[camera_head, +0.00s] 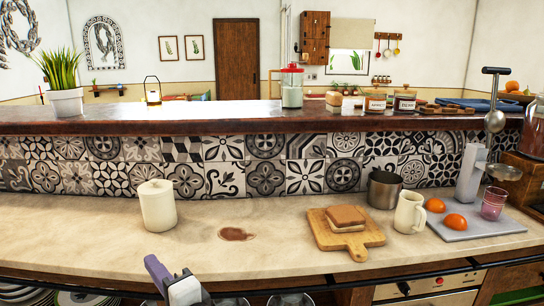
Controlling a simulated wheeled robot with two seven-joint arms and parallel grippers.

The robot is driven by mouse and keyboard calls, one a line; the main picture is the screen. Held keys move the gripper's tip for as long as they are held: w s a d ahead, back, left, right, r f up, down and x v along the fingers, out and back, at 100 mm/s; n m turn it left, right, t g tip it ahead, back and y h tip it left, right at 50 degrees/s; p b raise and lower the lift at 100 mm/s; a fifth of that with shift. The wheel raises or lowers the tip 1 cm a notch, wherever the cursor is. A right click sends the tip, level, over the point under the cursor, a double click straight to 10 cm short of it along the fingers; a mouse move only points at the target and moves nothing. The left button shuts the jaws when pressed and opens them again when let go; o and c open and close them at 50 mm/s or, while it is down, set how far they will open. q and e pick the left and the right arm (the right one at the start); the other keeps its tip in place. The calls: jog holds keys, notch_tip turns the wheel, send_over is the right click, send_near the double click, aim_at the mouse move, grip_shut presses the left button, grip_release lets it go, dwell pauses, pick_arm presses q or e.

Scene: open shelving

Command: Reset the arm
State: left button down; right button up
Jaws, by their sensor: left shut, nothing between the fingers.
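My left gripper (170,276) shows at the bottom of the head view, left of centre, in front of the counter's front edge. It is shut and nothing shows in it. Only its dark purple-grey and white end parts are in the picture; the rest of the arm is cut off by the lower edge. My right gripper is not in view.
Plates sit below. The left counter is clear.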

pick_arm(q)
jog(key=a+r+m+t+y, duration=0.1)
jog(key=a+r+m+y, duration=0.1)
jog(key=a, duration=0.8)
jog(key=a+r+m+t+y, duration=0.1)
jog(key=a+r+m+y, duration=0.15)
jog(key=a, duration=0.75)
jog(key=s+f+g+h, duration=0.35)
jog(key=f+h, duration=0.55)
jog(key=f, duration=1.2)
jog(key=s+d+f+n+g+h, duration=0.25)
jog(key=s+d+f+h, duration=0.35)
jog(key=s+f, duration=0.4)
jog(key=s+d+f+n+g+h, duration=0.2)
jog(key=s+d+f+n+h, duration=0.2)
jog(key=s+d+f, duration=0.6)
jog(key=s+d+r+n+t, duration=0.1)
jog(key=d+n, duration=0.4)
jog(key=d, duration=0.5)
jog(key=shift+s+d+r+n+h, duration=0.3)
jog(key=shift+s+r+n+h, duration=0.15)
jog(key=shift+s+r, duration=0.3)
jog(key=shift+f, duration=0.1)
